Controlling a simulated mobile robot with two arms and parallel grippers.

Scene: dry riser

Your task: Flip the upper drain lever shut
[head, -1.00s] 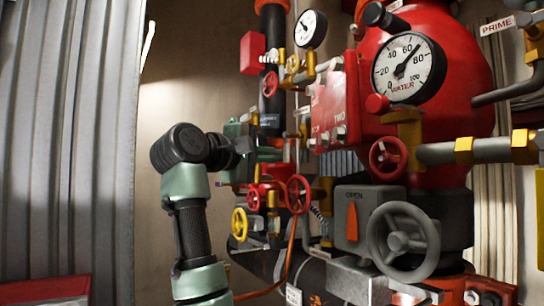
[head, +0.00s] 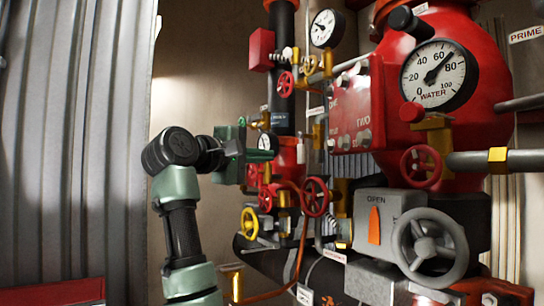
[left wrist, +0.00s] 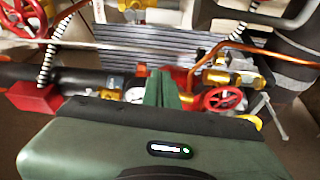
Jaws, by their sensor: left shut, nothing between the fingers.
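My left gripper (head: 243,150) is shut and empty. It is at the left of the riser pipework, beside a small white gauge (head: 267,142). In the left wrist view its green fingers (left wrist: 163,92) are together in front of the pipes, with a red handwheel (left wrist: 222,98) to their right. A small brass valve (head: 264,121) shows just above the gauge, partly hidden. I cannot tell for certain which part is the upper drain lever, or its position. I see no contact that I can be sure of. My right gripper is not in view.
A yellow handwheel (head: 250,223) and a red handwheel (head: 315,197) are low and close to the gripper. A grey box marked OPEN (head: 390,215) and a large grey wheel (head: 429,247) stand to the right. The corrugated wall (head: 75,140) is at the left.

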